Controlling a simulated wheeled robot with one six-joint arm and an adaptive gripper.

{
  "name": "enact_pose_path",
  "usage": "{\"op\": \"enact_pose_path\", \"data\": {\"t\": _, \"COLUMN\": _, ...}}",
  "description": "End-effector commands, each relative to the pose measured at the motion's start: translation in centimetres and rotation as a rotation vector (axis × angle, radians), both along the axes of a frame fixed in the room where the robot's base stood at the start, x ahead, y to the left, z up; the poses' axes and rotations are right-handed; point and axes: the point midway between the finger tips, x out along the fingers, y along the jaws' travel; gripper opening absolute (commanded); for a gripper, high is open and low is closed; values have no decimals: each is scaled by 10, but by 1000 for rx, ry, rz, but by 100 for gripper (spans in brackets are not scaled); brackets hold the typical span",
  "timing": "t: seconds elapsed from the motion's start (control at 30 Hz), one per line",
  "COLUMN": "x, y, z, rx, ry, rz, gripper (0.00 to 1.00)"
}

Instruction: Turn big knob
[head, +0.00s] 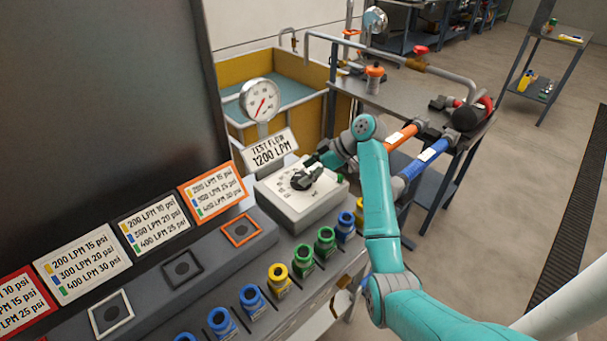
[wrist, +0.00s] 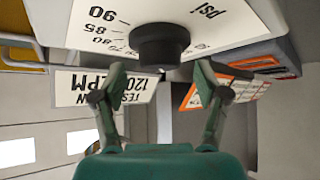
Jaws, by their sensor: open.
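My gripper (head: 322,161) is at the knob in the head view, partly hidden by my arm. In the wrist view its fingers (wrist: 161,75) are spread and empty, one toward each side of the knob, with tips just below it in the picture. Contact is not clear.
A pressure gauge (head: 260,100) stands behind the sign (head: 270,148). Colored fittings (head: 278,277) line the bench front. Label plates (head: 212,190) stand at left.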

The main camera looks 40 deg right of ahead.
Motion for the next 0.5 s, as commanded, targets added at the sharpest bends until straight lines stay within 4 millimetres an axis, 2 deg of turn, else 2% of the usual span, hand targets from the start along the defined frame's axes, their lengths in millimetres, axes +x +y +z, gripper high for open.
{"op": "enact_pose_path", "data": {"t": 0.2, "x": 8, "y": 7, "z": -11, "rx": 1, "ry": 0, "rz": 1, "gripper": 74}}
{"op": "enact_pose_path", "data": {"t": 0.47, "x": 8, "y": 8, "z": -12, "rx": 0, "ry": 0, "rz": 0, "gripper": 74}}
{"op": "enact_pose_path", "data": {"t": 0.5, "x": 8, "y": 8, "z": -12, "rx": 0, "ry": 0, "rz": 0, "gripper": 71}}
